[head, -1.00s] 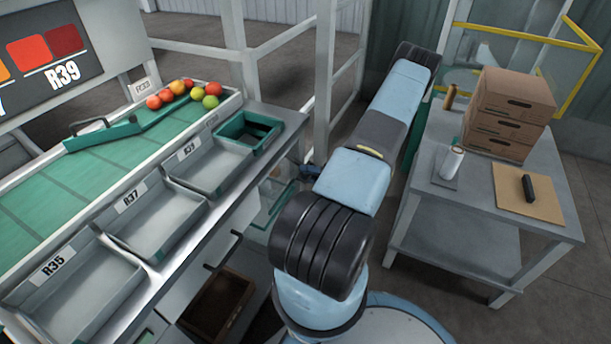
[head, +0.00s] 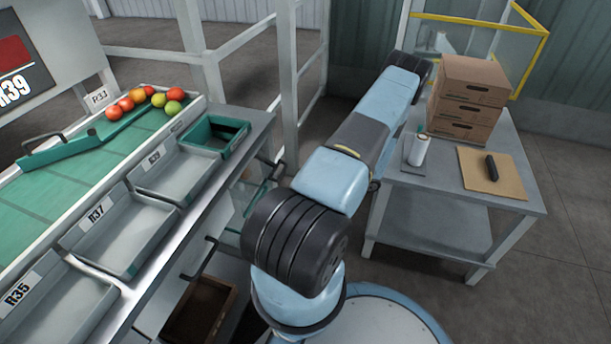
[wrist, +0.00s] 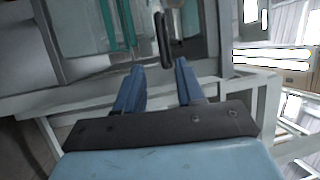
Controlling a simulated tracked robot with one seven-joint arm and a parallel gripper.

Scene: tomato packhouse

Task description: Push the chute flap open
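The chute flap appears to be the clear, green-tinted panel (head: 258,196) below the counter edge, left of my arm in the head view. It is partly hidden by the counter and my arm, and I cannot tell how far it stands open. In the wrist view a dark upright handle (wrist: 163,40) stands in front of pale, glassy panels, just beyond my fingertips. My gripper (wrist: 160,66) shows two blue fingers spread apart with nothing between them. The handle lines up with the gap; I cannot tell whether it touches. The gripper is not clearly seen in the head view.
Grey bins, including R37 (head: 125,238), and a green crate (head: 214,136) line the counter left of my arm. Tomatoes (head: 140,98) sit on the green belt. A table (head: 455,200) with stacked cartons (head: 470,98) stands at right. An open brown box (head: 203,308) is below the counter.

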